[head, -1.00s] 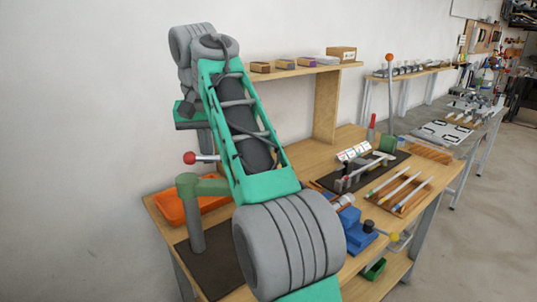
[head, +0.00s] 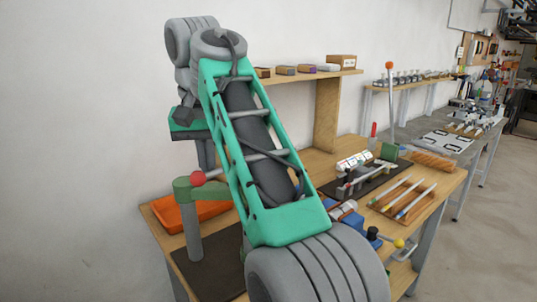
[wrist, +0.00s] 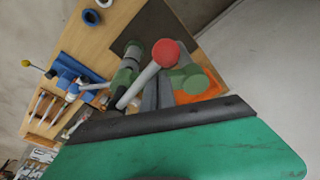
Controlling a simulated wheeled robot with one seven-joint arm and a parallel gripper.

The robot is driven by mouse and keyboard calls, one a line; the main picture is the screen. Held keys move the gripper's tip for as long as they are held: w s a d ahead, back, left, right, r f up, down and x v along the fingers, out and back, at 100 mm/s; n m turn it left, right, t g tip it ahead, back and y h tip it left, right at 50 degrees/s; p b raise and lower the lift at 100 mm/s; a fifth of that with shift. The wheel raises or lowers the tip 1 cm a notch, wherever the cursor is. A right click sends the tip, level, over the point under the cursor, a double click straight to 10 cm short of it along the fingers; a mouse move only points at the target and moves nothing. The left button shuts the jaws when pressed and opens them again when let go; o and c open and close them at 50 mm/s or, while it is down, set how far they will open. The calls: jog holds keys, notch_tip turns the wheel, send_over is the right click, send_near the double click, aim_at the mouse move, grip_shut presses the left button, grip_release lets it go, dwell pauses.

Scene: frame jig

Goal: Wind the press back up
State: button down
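The press stands at the bench's left end, with a green head (head: 185,190) on a grey column (head: 194,235). Its lever ends in a red ball (head: 197,177), which shows large in the wrist view (wrist: 166,53) on a pale rod (wrist: 138,86). My gripper (head: 206,152) points down behind the press head, with its green body above and grey fingers below. In the wrist view the fingers (wrist: 158,93) lie side by side without a clear gap, beside the lever rod. The rod passes in front of them; I cannot tell whether they touch it. My arm hides part of the press's right side.
An orange tray (head: 190,214) lies behind the press, and a dark mat (head: 215,270) lies under it. A blue vise-like tool (head: 374,236), a wooden tray of pens (head: 402,200) and a tall orange-knobbed lever (head: 389,66) are to the right. A shelf (head: 325,115) stands behind.

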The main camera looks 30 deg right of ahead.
jog(key=shift+s, duration=1)
jog(key=shift+w, duration=0.1)
jog(key=s, duration=0.1)
jog(key=s+d+b, duration=0.1)
jog(key=s, duration=0.1)
jog(key=shift+s+d, duration=0.35)
jog(key=shift+s, duration=0.05)
jog(key=s+d, duration=0.2)
jog(key=d, duration=0.1)
jog(key=shift+s+b, duration=0.3)
jog(key=shift+s, duration=0.05)
jog(key=shift+d, duration=0.15)
